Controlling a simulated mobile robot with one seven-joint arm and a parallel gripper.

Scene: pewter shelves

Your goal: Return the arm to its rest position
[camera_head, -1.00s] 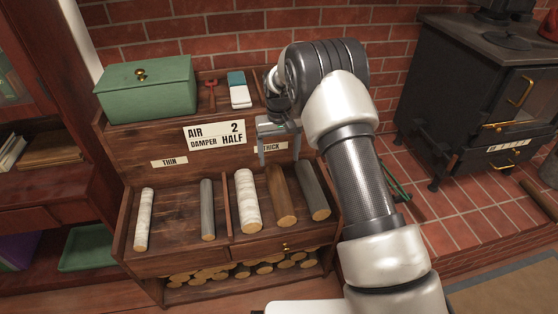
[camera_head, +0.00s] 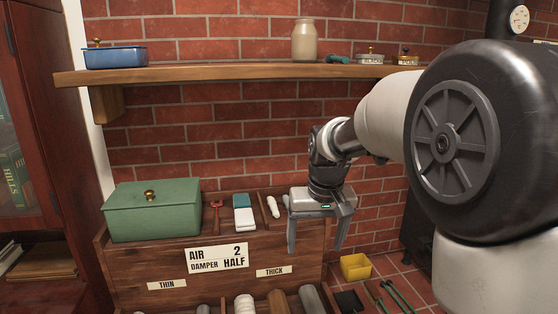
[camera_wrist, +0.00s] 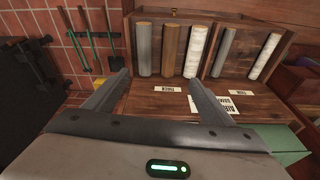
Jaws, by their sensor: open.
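My gripper (camera_head: 317,236) is open and empty. In the head view it hangs with fingers pointing down, in front of the right end of the wooden log box (camera_head: 235,275). My arm reaches in from the right of that view. In the wrist view my gripper's fingers (camera_wrist: 152,92) are spread, with nothing between them but the box's front panel beyond. Several logs (camera_wrist: 182,50) stand in the box's compartments, apart from the fingers.
A green lidded box (camera_head: 152,212) sits on the log box's top, left of a blue and white block (camera_head: 244,217). A wall shelf (camera_head: 240,73) runs above, bearing a jar (camera_head: 305,40). A yellow bin (camera_head: 356,267) and fire tools (camera_head: 392,296) are at lower right.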

